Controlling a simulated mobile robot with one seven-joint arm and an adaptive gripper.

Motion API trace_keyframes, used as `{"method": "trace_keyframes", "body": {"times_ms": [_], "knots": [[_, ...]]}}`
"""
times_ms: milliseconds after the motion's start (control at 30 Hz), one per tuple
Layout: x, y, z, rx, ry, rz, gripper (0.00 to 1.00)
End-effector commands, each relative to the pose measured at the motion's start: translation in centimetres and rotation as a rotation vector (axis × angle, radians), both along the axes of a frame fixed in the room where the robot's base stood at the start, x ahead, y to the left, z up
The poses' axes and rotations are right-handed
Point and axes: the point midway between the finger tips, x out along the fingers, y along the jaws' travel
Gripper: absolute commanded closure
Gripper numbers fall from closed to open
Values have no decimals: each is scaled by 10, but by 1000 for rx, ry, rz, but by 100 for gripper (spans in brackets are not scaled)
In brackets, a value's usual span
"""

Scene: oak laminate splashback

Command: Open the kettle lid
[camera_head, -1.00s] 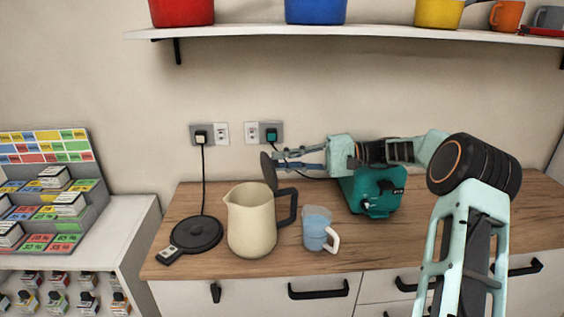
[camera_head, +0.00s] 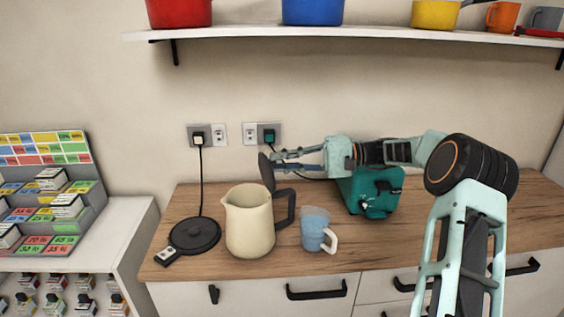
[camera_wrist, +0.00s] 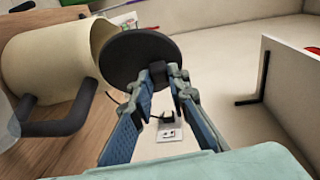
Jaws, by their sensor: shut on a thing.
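The cream kettle (camera_head: 249,226) stands on the wooden counter with its black handle (camera_head: 285,208) to the right. Its dark round lid (camera_head: 267,172) stands nearly upright above the handle side, and the kettle's mouth is open. In the wrist view the lid (camera_wrist: 128,58) is a dark disc beside the open rim of the kettle (camera_wrist: 45,65). My gripper (camera_head: 277,160) is right of the lid, at its edge. In the wrist view my gripper (camera_wrist: 160,78) has its fingertips closed around a small dark tab on the lid.
A black kettle base (camera_head: 195,235) lies left of the kettle. A white shelf (camera_head: 370,32) with pots runs above.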

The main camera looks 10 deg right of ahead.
Motion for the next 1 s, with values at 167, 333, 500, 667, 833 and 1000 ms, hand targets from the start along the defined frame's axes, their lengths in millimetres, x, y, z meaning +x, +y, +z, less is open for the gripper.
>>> {"method": "trace_keyframes", "body": {"times_ms": [167,333,500,667,833,1000], "knots": [[0,-3,-11,-15,11,-5,100],[0,-3,-11,-15,11,-5,100],[0,-2,-10,-13,10,-2,68],[-1,-1,-6,-10,7,-1,67],[0,-3,-4,-9,4,-1,67],[-2,-25,-2,-8,3,-4,67]]}}
